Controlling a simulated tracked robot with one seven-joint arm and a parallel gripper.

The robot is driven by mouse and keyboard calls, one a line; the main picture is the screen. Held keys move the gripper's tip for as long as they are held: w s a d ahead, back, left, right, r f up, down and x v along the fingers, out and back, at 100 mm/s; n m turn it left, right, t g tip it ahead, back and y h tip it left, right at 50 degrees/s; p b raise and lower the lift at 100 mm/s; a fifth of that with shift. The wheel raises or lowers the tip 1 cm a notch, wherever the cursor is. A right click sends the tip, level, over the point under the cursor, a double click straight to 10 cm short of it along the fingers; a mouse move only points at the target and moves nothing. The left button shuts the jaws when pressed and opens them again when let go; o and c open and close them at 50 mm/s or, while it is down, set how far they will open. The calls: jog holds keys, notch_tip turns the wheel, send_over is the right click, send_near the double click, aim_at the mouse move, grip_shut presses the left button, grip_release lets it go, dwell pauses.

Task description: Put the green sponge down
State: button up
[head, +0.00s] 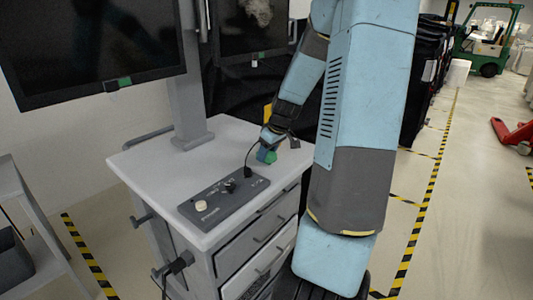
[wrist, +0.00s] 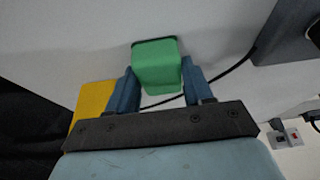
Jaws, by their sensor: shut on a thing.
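The green sponge (wrist: 157,66) is a small block between the two blue fingers of my gripper (wrist: 160,88) in the wrist view. My gripper is shut on it. In the head view the sponge (head: 271,157) shows as a small green patch beside my gripper (head: 266,150), over the right part of the white cart top (head: 150,165). My gripper hides part of it there. I cannot tell whether the sponge touches the cart top.
A dark control panel (head: 222,198) with knobs and a cable lies along the cart's front edge, close to my gripper. A monitor (head: 95,45) stands on a post at the left. A yellow thing (wrist: 92,103) shows beside the fingers. The cart top's left part is clear.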

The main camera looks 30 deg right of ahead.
jog(key=o, duration=1.1)
jog(key=v, duration=1.2)
jog(key=s+a+r+m+h, duration=0.1)
jog(key=s+a+r, duration=0.25)
jog(key=a, duration=0.35)
jog(key=s+a+r+m+h, duration=0.1)
jog(key=s+a+r, duration=0.2)
jog(key=s+a, duration=0.3)
jog(key=shift+s+a+r+m+t+y, duration=0.1)
jog(key=shift+s+a+r+m+t, duration=0.2)
jog(key=shift+s+a, duration=1.35)
jog(key=shift+s+a+r+m+t+y, duration=0.1)
jog(key=shift+s+a+r+m+t, duration=0.5)
jog(key=shift+s, duration=1.8)
jog(key=shift+s+a+r+m+g+y, duration=0.1)
jog(key=shift+s+a+r, duration=0.1)
jog(key=shift+s+a, duration=1.55)
jog(key=shift+s+d, duration=0.25)
